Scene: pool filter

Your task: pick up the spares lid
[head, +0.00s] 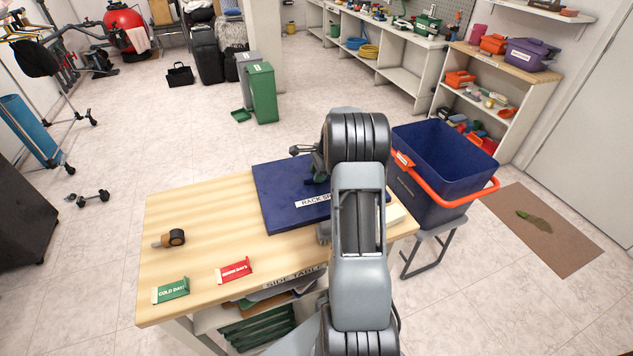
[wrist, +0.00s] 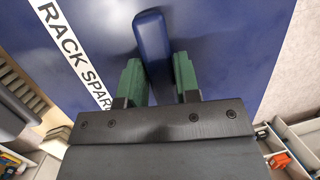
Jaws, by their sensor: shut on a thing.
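The spares lid (head: 280,205) is a flat dark blue panel with a white label reading "RACK SPARES", partly cut off by my arm. It shows at the back right of the side table (head: 200,225); I cannot tell whether it touches the table top. In the wrist view the lid (wrist: 230,40) fills much of the picture, with a raised blue bar handle (wrist: 150,40) on it. My gripper (wrist: 158,78) has its green fingers on either side of this handle and is shut on it.
An open blue bin (head: 425,195) with an orange handle stands right of the table on a grey stand (head: 435,250). A green card (head: 171,291), a red card (head: 234,270) and a black-and-wood knob (head: 172,239) lie on the table's left part. Open floor lies behind the table.

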